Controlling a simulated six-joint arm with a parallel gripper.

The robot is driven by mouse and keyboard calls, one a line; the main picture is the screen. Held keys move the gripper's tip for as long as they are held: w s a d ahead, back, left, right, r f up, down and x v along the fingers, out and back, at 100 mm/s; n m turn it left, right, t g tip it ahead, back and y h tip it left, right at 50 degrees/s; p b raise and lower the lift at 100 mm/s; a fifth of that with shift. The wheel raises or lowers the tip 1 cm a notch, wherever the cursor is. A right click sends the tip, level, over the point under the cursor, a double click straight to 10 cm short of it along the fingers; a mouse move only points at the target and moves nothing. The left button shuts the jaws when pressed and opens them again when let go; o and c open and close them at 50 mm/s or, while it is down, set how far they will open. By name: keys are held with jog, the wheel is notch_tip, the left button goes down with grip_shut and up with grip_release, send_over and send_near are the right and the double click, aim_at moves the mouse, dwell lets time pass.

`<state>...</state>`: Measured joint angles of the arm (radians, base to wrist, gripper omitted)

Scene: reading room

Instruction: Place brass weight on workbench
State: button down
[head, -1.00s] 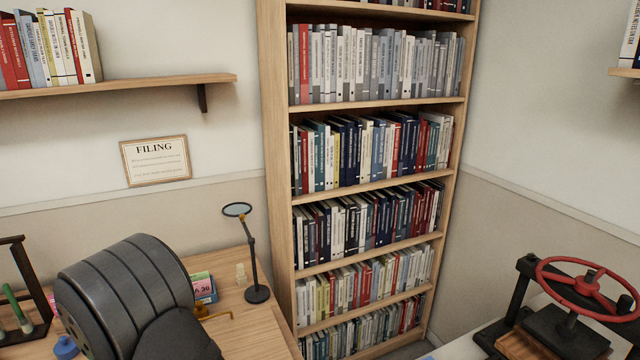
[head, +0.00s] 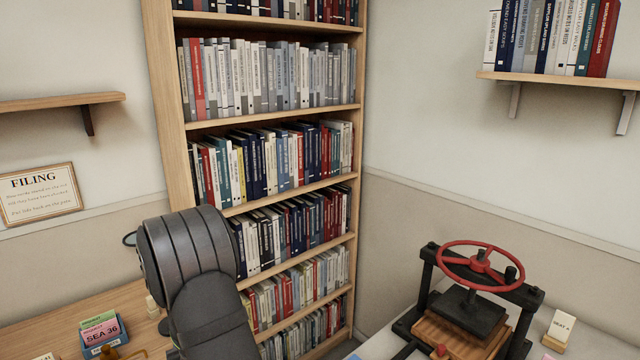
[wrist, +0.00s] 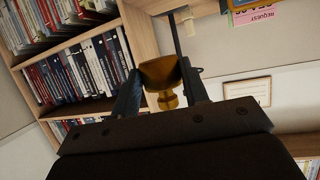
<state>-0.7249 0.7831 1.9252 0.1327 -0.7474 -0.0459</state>
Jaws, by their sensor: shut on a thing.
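The brass weight (wrist: 160,76) shows in the wrist view as a gold-coloured, wide-topped piece with a narrower knob below it in the picture. My gripper (wrist: 160,84) is shut on it, one dark finger on each side. In the head view my dark arm hides the gripper and the weight. A pale-topped bench (head: 376,347) is at the lower right of the head view, with a book press on it. A wooden desk (head: 45,332) is at the lower left. I cannot tell from the frames which of them is the workbench.
The black press with a red handwheel (head: 480,257) stands tall on the pale bench. A small block with a label (head: 560,328) stands to its right. A card box (head: 103,335) sits on the desk. A tall bookcase (head: 357,215) stands behind my arm.

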jog(key=w+d+m+t+h, duration=0.1)
jog(key=w+d+m+h, duration=0.1)
jog(key=d, duration=1.1)
jog(key=w+d+f+m+t+h, duration=0.1)
jog(key=w+d+m+h, duration=0.1)
jog(key=d, duration=1.1)
jog(key=w+d+m+h, duration=0.3)
jog(key=d, duration=0.9)
jog(key=shift+w+d+f+t+h, duration=0.2)
jog(key=shift+d+f+t+h, duration=0.2)
jog(key=shift+r, duration=0.1)
